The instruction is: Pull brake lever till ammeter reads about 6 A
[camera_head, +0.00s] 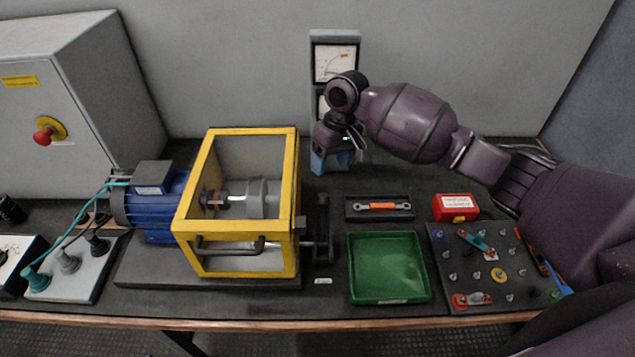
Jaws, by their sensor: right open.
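The ammeter (335,63) is the upper white dial on a grey panel at the back; its needle and figures are too small to read. A second dial below it is mostly hidden by my right arm. A dark upright piece (322,222), which looks like the brake lever, stands just right of the yellow guard frame (296,180). My right gripper (342,150) is open and empty, behind and above that piece and apart from it, in front of the meter panel. My left gripper is not in view.
A blue motor (162,208) sits left of the guard. A green tray (388,268), a wrench in a black tray (382,207), a red box (455,207) and a terminal board (485,270) lie on the right. A grey cabinet with a red button (46,132) stands at left.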

